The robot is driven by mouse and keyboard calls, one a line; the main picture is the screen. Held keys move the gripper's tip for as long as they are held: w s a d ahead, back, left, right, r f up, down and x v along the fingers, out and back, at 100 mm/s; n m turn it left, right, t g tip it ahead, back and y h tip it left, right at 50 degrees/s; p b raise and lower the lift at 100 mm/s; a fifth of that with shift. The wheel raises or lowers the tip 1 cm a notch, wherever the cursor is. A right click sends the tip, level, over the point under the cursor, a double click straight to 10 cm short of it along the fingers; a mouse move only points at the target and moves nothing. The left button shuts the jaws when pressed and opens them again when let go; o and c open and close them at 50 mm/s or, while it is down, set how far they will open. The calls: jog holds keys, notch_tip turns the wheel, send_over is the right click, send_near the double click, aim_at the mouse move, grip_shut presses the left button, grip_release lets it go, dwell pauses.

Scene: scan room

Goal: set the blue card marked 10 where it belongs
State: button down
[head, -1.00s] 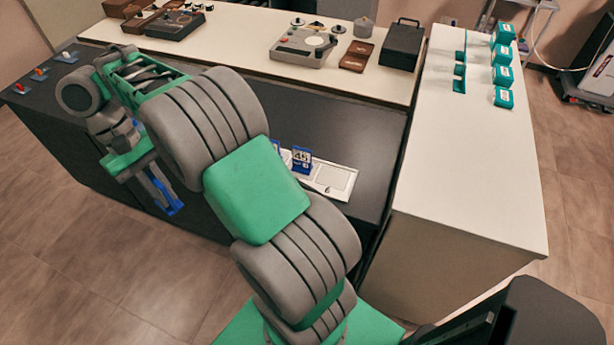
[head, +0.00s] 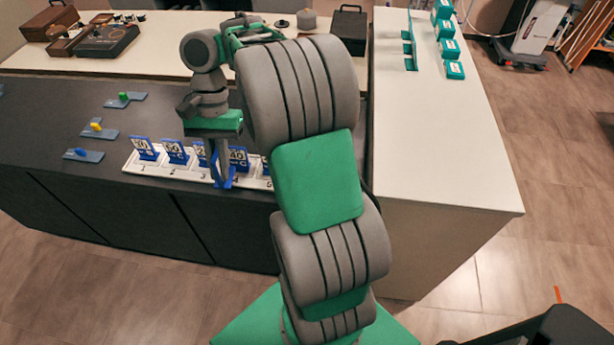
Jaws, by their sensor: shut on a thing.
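My gripper (head: 221,177) is shut on a blue card (head: 225,183), held low over the front of a white tray (head: 262,183). The held card is seen nearly edge-on, so its number cannot be read. Whether it touches the tray cannot be told. Blue cards stand upright in a row in the tray: two at the left (head: 144,148) (head: 176,152), one partly hidden behind my gripper (head: 203,153), and one that seems to read 40 (head: 238,157) just right of it. The tray's right end is hidden behind my arm.
The tray lies on a dark counter (head: 60,125). Small blue-grey pieces with green (head: 124,98), yellow (head: 97,129) and blue (head: 82,154) knobs lie left of it. A white counter (head: 440,150) at the right holds teal boxes (head: 447,50).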

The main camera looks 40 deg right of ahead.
jog(key=s+d+f+m+t+b, duration=0.1)
jog(key=s+d+f+m+t, duration=0.15)
jog(key=d+m, duration=0.45)
jog(key=s+d+f+m+t+b, duration=0.1)
jog(key=s+d+m+t, duration=0.25)
jog(key=m, duration=0.75)
jog(key=shift+m+h, duration=0.3)
jog(key=shift+m, duration=0.1)
jog(key=w+d+f, duration=0.1)
jog(key=d+f, duration=0.2)
jog(key=d, duration=0.1)
jog(key=w+d+f, duration=0.1)
jog(key=d+f, duration=0.2)
jog(key=d, duration=0.1)
jog(key=w+d+f, duration=0.2)
jog(key=d+f, duration=0.1)
jog(key=d, duration=0.1)
jog(key=shift+d+f, duration=0.35)
jog(key=shift+f, duration=0.15)
jog(key=shift+d+f+t, duration=0.1)
jog(key=shift+f+t, duration=0.2)
jog(key=shift+f, duration=1.25)
jog(key=shift+f, duration=0.1)
